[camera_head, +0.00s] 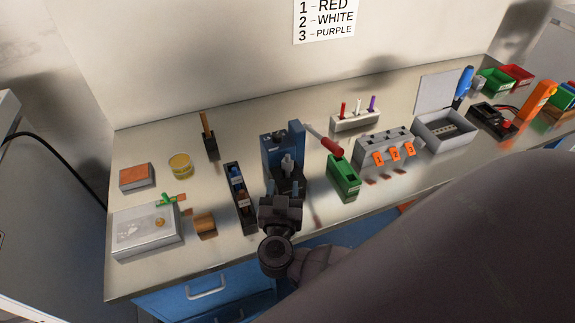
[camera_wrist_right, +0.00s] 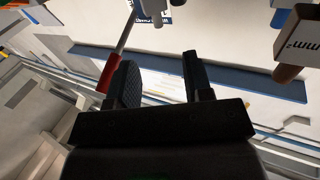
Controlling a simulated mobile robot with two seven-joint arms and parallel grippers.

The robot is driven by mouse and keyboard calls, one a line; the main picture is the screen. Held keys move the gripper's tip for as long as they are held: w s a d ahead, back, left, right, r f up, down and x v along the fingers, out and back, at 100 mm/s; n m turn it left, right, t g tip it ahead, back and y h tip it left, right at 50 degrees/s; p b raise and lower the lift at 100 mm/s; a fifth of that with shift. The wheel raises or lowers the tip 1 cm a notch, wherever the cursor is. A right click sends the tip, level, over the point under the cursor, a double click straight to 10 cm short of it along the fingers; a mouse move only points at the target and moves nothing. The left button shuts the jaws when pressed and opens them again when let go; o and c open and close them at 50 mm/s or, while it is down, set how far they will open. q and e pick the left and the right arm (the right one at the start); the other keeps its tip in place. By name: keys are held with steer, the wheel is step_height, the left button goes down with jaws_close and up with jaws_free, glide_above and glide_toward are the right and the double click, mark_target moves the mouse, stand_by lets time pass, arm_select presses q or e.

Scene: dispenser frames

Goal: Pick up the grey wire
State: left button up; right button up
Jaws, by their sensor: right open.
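My right gripper (camera_head: 283,190) is open, at the front of the blue device (camera_head: 281,150). A small light-grey upright piece (camera_head: 288,164) stands at that device, just beyond the fingers; I cannot tell surely whether it is the grey wire. In the right wrist view, the open fingers (camera_wrist_right: 158,68) have nothing between them, and a grey piece (camera_wrist_right: 153,8) shows at the top edge, apart from them. A black rack (camera_head: 240,205) left of the gripper holds blue and brown pieces. My left gripper is not in view.
A red-handled screwdriver (camera_head: 331,146) and a green block (camera_head: 343,178) are close right of the gripper. A grey block with orange number tags (camera_head: 378,158) stands further right. A grey box (camera_head: 146,236) and a brown cylinder (camera_head: 205,226) are at left.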

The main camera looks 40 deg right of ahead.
mark_target(287, 159)
steer(key=x, duration=0.5)
steer(key=shift+w+d+f, duration=0.1)
steer(key=shift+d+f, duration=0.15)
steer(key=shift+d, duration=0.05)
steer(key=shift+p+x, duration=0.45)
steer(key=shift+x, duration=2.2)
steer(key=shift+r, duration=0.1)
steer(key=shift+a, duration=0.1)
steer(key=c, duration=0.7)
steer(key=shift+r, duration=0.1)
